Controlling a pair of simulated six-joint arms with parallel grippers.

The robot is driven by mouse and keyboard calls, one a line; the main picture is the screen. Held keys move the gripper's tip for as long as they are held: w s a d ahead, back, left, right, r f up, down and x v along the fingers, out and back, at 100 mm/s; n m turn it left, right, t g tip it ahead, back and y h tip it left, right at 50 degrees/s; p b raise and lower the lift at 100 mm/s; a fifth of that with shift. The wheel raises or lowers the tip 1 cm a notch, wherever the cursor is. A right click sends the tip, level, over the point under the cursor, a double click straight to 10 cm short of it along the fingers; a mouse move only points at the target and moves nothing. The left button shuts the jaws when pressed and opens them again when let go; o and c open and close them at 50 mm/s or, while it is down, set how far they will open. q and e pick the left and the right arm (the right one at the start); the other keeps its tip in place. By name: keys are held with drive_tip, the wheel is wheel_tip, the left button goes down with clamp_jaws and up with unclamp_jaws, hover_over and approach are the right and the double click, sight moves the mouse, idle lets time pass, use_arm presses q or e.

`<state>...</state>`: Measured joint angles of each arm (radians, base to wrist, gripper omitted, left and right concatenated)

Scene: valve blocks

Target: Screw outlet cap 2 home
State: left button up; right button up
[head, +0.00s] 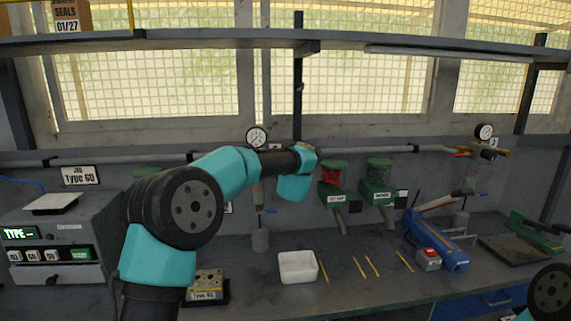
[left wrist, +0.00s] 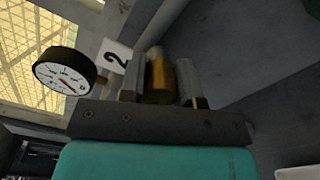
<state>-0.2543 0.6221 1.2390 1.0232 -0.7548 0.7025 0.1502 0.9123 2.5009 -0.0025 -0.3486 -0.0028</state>
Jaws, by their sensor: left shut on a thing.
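In the left wrist view, outlet cap 2 (left wrist: 159,80) is a brass cylinder, seen blurred between the two grey fingers of my left gripper (left wrist: 161,86). The gripper is shut on it. A white card marked 2 (left wrist: 117,57) and a pressure gauge (left wrist: 64,77) are just to the left of it. In the head view, the same gauge (head: 256,138) shows above my left arm. My arm hides the cap and the gripper there, and how far the cap sits on its thread cannot be told. My right gripper is out of view.
A pipe (head: 120,160) runs along the wall, with brass fittings (head: 482,151) at the right. The front middle of the bench is clear.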

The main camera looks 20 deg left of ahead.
use_arm(q)
drive_tip(key=m, duration=0.6)
drive_tip(key=shift+f, duration=0.1)
drive_tip(key=m, duration=0.7)
idle(0.4)
drive_tip(key=o, duration=0.9)
drive_tip(key=v, duration=1.7)
drive_tip(key=shift+s, duration=0.2)
